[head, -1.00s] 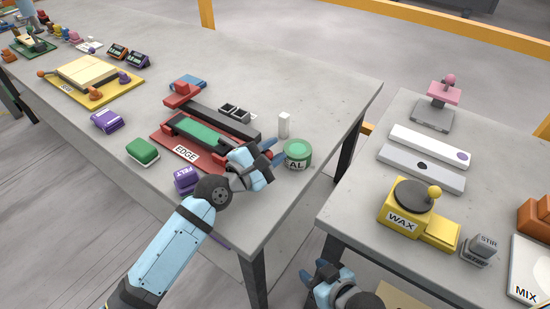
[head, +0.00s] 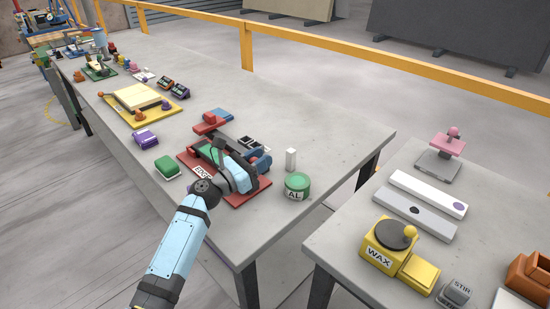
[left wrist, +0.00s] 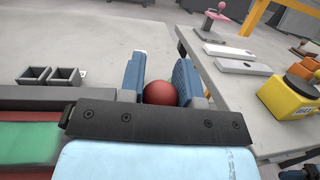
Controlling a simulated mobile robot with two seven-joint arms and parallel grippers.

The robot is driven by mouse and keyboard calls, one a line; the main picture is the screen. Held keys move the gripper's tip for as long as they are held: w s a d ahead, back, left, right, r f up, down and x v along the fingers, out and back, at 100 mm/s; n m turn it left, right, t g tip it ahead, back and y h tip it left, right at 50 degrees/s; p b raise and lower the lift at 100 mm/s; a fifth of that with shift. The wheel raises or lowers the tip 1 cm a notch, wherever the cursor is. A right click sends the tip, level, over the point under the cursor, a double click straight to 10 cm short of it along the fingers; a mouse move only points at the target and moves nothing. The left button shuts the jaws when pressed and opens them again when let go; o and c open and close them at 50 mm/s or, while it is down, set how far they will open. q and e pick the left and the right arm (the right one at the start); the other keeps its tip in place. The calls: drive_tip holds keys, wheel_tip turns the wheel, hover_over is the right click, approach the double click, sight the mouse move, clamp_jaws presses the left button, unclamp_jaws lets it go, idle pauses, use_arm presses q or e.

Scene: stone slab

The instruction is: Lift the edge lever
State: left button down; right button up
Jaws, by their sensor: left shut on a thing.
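The edge device is a red base (head: 236,199) labelled EDGE with a green strip (head: 211,152) and a red block (head: 211,121) behind it. My left gripper (head: 260,161) is over its right end. In the left wrist view, the blue fingers (left wrist: 160,85) are shut on a round red knob (left wrist: 160,93), one finger on each side. My gripper and wrist hide much of the lever, so its angle is unclear.
A green AL tin (head: 297,187) and a white block (head: 291,159) stand just right of the device. Small dark open boxes (left wrist: 50,75) sit behind it. A green block (head: 167,167) lies left. A second table holds a yellow WAX box (head: 380,258).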

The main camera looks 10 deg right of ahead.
use_arm(q)
drive_tip(key=n+p, duration=0.1)
drive_tip(key=w+a+n+p, duration=0.1)
drive_tip(key=n, duration=0.1)
drive_tip(key=shift+w+r+t+p, duration=0.25)
drive_tip(key=shift+r+t+p, duration=0.1)
drive_tip(key=shift+t, duration=0.05)
drive_tip(key=shift+w+a+f+n+p, duration=0.15)
drive_tip(key=shift+n+p, duration=0.1)
drive_tip(key=shift+n, duration=0.15)
drive_tip(key=shift+w+a+r+n+p, duration=0.1)
drive_tip(key=shift+a+n+p, duration=0.1)
drive_tip(key=shift+n, duration=0.2)
drive_tip(key=c, duration=0.8)
unclamp_jaws()
use_arm(e)
drive_tip(key=shift+s+d+r, duration=0.1)
drive_tip(key=shift+d+r, duration=0.05)
drive_tip(key=shift+r, duration=0.4)
drive_tip(key=shift+s+d+r, duration=0.1)
drive_tip(key=shift+r, duration=0.45)
use_arm(q)
drive_tip(key=shift+a+f+t, duration=0.2)
drive_tip(key=shift+t, duration=0.1)
use_arm(e)
drive_tip(key=shift+w+a, duration=0.1)
drive_tip(key=shift+a, duration=0.05)
